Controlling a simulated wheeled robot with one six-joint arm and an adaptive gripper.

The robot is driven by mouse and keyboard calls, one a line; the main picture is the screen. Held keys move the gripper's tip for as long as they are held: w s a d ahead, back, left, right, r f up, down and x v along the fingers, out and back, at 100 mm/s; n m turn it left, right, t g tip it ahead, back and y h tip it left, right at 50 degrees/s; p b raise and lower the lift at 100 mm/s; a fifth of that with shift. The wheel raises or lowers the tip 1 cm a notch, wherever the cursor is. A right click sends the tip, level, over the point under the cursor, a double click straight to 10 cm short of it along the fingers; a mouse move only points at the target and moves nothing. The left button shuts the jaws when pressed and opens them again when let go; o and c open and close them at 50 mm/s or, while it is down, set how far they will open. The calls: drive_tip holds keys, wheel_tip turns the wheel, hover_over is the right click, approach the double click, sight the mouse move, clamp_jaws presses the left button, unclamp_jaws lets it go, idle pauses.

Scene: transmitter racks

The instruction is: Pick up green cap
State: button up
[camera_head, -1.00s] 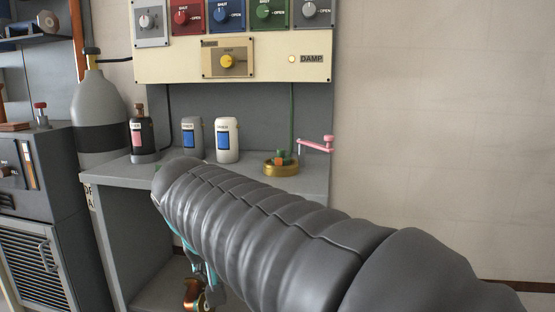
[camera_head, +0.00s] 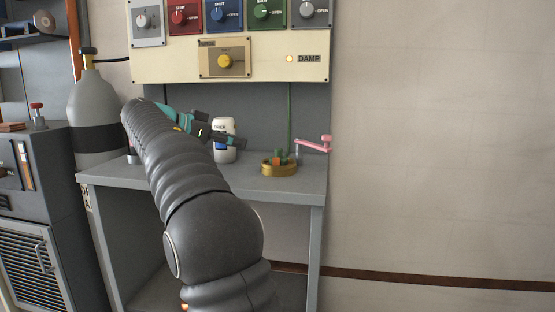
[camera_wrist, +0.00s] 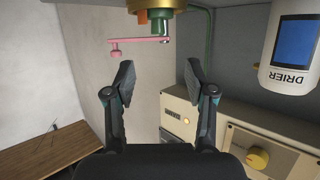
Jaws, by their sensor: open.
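The green cap (camera_head: 279,153) stands with an orange piece (camera_head: 275,161) on a round brass dish (camera_head: 280,171) on the grey bench, in the head view. The wrist view, which appears upside down, shows the green cap (camera_wrist: 160,23) at the top, beside the orange piece (camera_wrist: 142,16) and under the brass dish (camera_wrist: 158,4). My gripper (camera_head: 238,141) is left of the cap in the head view, in front of the white drier bottle. In the wrist view my gripper (camera_wrist: 160,78) has its two fingers spread with nothing between them. The cap lies beyond the fingertips, apart from them.
The white drier bottle (camera_head: 224,152) stands left of the dish; it also shows in the wrist view (camera_wrist: 291,45). A pink lever (camera_head: 314,145) sticks out right of the dish. The valve panel (camera_head: 275,65) hangs above. The bench front (camera_head: 225,187) is partly clear.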

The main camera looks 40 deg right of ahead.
approach(279, 156)
drive_tip(key=d, duration=0.1)
drive_tip(key=w+d, duration=0.1)
drive_tip(key=d, duration=0.1)
drive_tip(key=shift+d+f, duration=0.1)
drive_tip(key=shift+d, duration=0.25)
drive_tip(key=shift+r+x, duration=0.15)
drive_tip(key=shift+x, duration=1.2)
drive_tip(key=shift+r+x, duration=0.1)
drive_tip(key=shift+x, duration=1.2)
drive_tip(key=shift+s+d, duration=0.1)
clamp_jaws()
